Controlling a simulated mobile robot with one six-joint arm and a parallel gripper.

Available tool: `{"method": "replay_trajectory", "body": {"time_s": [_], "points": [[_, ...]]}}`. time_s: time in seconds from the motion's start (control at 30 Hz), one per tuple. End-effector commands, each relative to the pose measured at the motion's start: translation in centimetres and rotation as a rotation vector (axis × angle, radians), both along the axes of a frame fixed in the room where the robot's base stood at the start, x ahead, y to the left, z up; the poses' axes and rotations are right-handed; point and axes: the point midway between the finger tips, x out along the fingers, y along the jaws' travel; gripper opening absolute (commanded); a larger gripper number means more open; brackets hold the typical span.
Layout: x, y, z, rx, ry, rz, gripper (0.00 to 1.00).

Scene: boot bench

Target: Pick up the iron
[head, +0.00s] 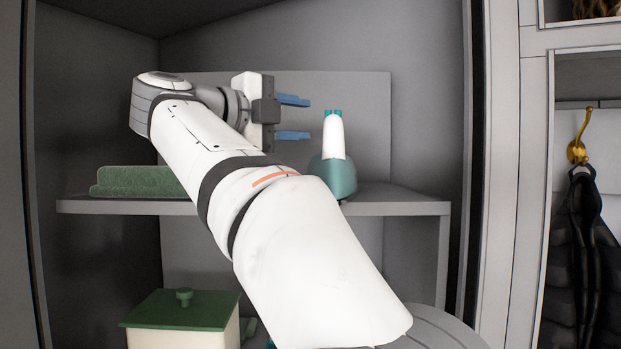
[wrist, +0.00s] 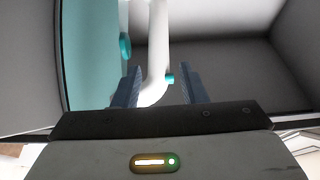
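The iron (head: 341,174) has a teal body and a white handle and stands upright on the shelf in the head view. In the wrist view its white handle (wrist: 158,45) shows between the two finger lines, and a large teal face (wrist: 90,55) fills the left side. My gripper (head: 308,118) is open, with its blue fingers one above the other, pointing right at the iron's upper part. In the head view a small gap shows between the fingertips and the handle. In the wrist view the fingers (wrist: 161,70) are apart, and I see no grip on the handle.
The grey shelf (head: 398,201) bears the iron and folded green towels (head: 140,182) at left. A cream box with a green lid (head: 180,309) stands below. Cabinet walls close in on both sides and behind. A dark jacket (head: 583,250) hangs from a brass hook at right.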

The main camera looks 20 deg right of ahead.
Motion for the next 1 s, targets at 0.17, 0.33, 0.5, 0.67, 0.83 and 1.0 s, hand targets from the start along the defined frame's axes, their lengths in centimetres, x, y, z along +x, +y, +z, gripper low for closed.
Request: {"method": "replay_trajectory", "body": {"time_s": [0.17,0.33,0.5,0.67,0.83,1.0], "points": [[0.3,-0.7,0.1,-0.001,0.000,0.005,0.38],[0.9,-2.3,0.1,-0.001,0.002,0.008,0.38],[1.5,-4.4,0.1,-0.002,0.002,0.008,0.38],[2.2,-6.4,-0.1,-0.001,0.001,0.010,0.38],[2.5,-7.0,-0.3,-0.001,0.001,0.013,0.38],[2.5,-7.0,-0.4,-0.001,0.001,0.014,0.38]]}}
